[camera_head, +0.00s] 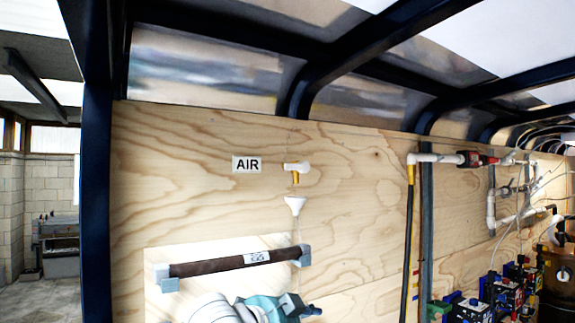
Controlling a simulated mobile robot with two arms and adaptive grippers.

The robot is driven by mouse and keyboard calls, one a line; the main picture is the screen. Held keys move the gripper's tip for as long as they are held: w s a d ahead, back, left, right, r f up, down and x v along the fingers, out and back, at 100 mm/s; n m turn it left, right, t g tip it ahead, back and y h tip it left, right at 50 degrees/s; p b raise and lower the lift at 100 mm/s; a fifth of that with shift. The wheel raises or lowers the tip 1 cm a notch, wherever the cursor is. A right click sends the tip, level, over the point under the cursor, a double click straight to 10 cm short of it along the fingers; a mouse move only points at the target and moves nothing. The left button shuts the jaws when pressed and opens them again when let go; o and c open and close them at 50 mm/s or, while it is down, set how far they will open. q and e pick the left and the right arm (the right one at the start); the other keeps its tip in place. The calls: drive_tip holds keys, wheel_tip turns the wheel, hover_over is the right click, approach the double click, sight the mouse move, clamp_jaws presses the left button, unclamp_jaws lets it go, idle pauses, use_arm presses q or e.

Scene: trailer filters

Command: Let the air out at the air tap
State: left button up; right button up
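The air tap (297,168) is a small white fitting with a yellow part below it, fixed to the plywood wall near the middle of the head view. A white label reading AIR (247,164) is on the wall just left of it. A white funnel (295,205) sits directly below the tap, with a gap between them. The tap's handle is too small for me to tell whether it is open or closed. Neither of my grippers shows in this view.
A dark tube (225,264) with grey end blocks is mounted below the funnel. A white and teal object (268,307) is cut off at the bottom edge. White pipes (437,158) and hoses run on the right. The wall around the tap is bare plywood.

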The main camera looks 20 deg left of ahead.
use_arm(q)
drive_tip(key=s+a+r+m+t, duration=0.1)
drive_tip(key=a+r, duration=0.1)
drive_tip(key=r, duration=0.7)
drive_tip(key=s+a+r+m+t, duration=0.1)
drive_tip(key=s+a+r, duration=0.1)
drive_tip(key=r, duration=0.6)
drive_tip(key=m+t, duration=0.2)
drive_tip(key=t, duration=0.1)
approach(288, 167)
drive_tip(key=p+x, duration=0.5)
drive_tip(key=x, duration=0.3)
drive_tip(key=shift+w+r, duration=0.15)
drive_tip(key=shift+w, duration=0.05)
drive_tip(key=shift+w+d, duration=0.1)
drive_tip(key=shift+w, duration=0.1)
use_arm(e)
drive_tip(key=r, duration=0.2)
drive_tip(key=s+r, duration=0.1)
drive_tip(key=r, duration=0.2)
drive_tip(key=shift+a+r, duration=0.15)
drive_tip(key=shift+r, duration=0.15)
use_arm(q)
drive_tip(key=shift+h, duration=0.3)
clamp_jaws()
